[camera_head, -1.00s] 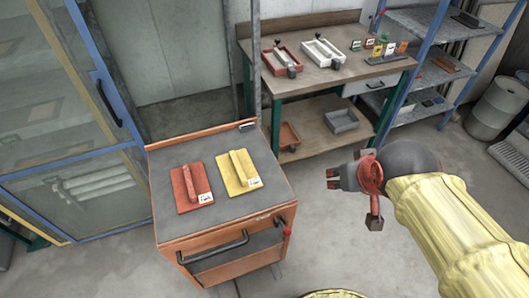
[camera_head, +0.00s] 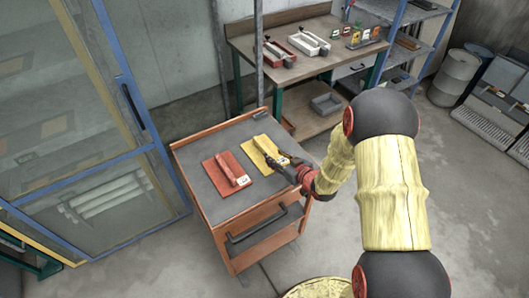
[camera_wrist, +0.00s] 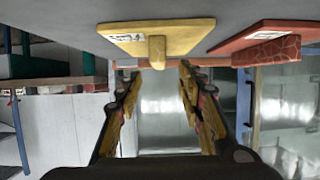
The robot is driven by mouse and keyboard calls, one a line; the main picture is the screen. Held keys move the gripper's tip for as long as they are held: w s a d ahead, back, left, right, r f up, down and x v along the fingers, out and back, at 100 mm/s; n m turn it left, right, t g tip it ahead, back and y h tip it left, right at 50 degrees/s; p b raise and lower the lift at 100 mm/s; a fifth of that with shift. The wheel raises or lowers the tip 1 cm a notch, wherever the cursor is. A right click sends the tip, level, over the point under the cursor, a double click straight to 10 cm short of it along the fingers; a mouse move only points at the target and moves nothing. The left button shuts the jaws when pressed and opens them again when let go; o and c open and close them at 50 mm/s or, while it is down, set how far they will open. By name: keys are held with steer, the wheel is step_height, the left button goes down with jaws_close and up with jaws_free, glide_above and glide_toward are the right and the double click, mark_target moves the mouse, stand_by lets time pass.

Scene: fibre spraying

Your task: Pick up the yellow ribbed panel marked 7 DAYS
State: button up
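The yellow ribbed panel (camera_head: 253,153) lies flat on the cart top, with a raised rib along its middle. It also shows in the wrist view (camera_wrist: 178,36), rib toward the fingers and a small white label at its left; the text is too small to read. My gripper (camera_head: 284,162) is at the panel's near right end and hides part of it. In the wrist view, my gripper (camera_wrist: 157,72) is open and empty, its two fingers on either side of the rib's line. The rib end lies just beyond the fingertips, with no visible contact.
A red ribbed panel (camera_head: 220,177) lies left of the yellow one on the orange cart (camera_head: 201,144). The workbench (camera_head: 263,48) behind holds a red tool, a white tool and small coloured cards. A glass-doored cabinet (camera_head: 80,130) stands left.

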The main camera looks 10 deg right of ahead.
mark_target(266, 148)
steer(key=x, duration=0.2)
steer(key=shift+w+a+f+b, duration=0.15)
steer(key=shift+w+f+b, duration=0.05)
steer(key=shift+b, duration=0.15)
steer(key=shift+w+a, duration=0.15)
steer(key=shift+w, duration=0.45)
steer(key=b+x, duration=0.1)
steer(key=x, duration=0.3)
steer(key=shift+w+b, duration=0.1)
steer(key=shift+b, duration=0.3)
steer(key=shift+r, duration=0.1)
steer(key=c, duration=0.3)
jaws_close()
steer(key=shift+r, duration=0.15)
